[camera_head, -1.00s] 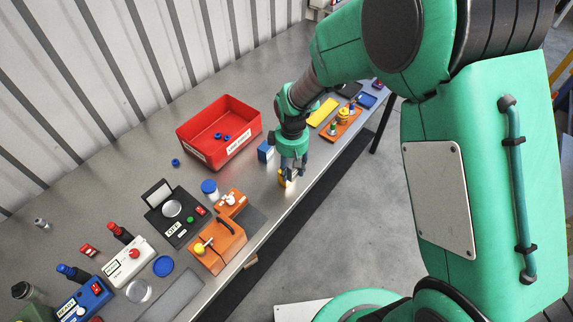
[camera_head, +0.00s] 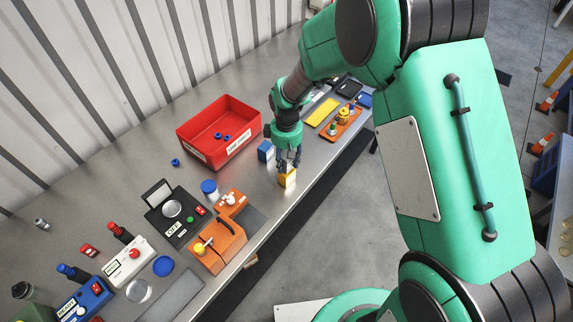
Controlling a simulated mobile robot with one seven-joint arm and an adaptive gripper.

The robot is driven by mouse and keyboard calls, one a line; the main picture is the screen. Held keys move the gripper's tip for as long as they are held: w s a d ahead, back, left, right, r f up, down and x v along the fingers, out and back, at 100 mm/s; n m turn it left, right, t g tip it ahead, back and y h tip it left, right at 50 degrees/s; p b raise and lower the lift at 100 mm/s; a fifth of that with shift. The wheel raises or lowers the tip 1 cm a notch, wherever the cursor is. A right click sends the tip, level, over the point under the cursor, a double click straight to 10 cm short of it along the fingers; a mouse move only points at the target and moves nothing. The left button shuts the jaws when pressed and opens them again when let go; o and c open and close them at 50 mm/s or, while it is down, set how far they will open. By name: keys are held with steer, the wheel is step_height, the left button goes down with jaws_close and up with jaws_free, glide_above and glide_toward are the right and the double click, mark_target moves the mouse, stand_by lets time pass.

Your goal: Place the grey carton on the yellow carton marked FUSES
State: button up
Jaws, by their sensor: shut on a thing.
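The yellow carton (camera_head: 287,179) stands upright on the metal bench near its front edge; its marking is too small to read. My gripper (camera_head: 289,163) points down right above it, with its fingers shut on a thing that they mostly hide. I take this to be the grey carton, as no other grey carton shows on the bench. I cannot tell whether the held thing touches the top of the yellow carton.
A blue carton (camera_head: 265,151) stands close left of my gripper. A red bin (camera_head: 243,119) is behind it. An orange device (camera_head: 218,250) lies front left, and an orange board (camera_head: 347,127) and yellow plate (camera_head: 322,112) lie right.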

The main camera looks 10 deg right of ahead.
steer(key=shift+f, duration=1.05)
steer(key=shift+f, duration=0.1)
steer(key=o, duration=1.3)
step_height(320, 180, up, 12)
steer(key=shift+r, duration=0.1)
